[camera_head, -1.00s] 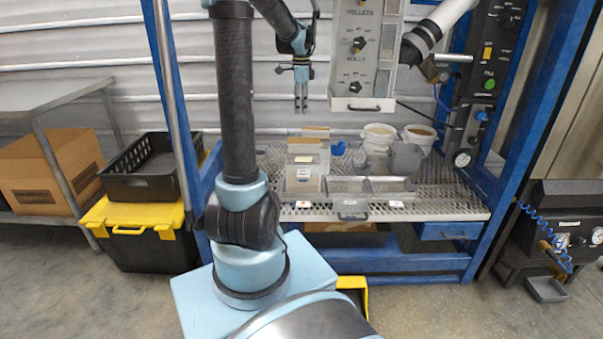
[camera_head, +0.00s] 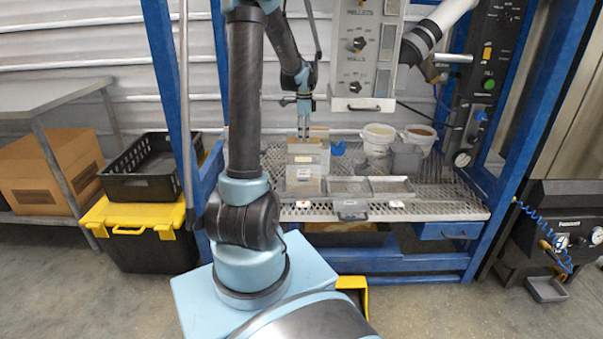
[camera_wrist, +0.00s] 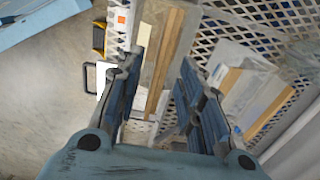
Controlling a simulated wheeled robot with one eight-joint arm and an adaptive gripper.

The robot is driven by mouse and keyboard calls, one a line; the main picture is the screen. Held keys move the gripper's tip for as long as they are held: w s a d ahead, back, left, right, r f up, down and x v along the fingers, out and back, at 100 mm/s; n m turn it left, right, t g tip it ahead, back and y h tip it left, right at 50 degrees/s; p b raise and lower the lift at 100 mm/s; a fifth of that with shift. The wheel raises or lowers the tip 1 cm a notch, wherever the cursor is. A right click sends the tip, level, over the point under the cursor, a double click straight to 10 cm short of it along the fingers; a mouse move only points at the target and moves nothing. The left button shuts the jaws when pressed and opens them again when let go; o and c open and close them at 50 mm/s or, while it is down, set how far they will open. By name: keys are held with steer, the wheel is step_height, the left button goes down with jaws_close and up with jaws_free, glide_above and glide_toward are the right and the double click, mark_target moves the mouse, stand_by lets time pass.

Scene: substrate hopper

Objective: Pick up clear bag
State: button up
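A group of upright clear-and-tan packages (camera_head: 308,160) stands at the left of the mesh shelf, behind a small clear bin. In the wrist view, one tan-and-brown package (camera_wrist: 170,45) shows edge-on between my fingers. A clear, see-through package with a tan strip (camera_wrist: 240,85) lies right of the right finger. I cannot tell for sure which one is the clear bag. My gripper (camera_head: 304,136) (camera_wrist: 162,60) is open, pointing down at the top of the group. No grip on any package shows.
The mesh shelf (camera_head: 440,203) carries clear bins (camera_head: 347,186), white buckets (camera_head: 378,140) and a grey scoop (camera_head: 406,158). A dispenser panel (camera_head: 366,50) hangs right of my gripper. A blue frame post (camera_head: 165,75) stands to the left.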

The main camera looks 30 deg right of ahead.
mark_target(302, 153)
steer(key=shift+w+a+f, duration=0.1)
steer(key=shift+w+f, duration=0.05)
steer(key=shift+f, duration=1.2)
steer(key=shift+w+a+f, duration=0.1)
steer(key=shift+f, duration=1.25)
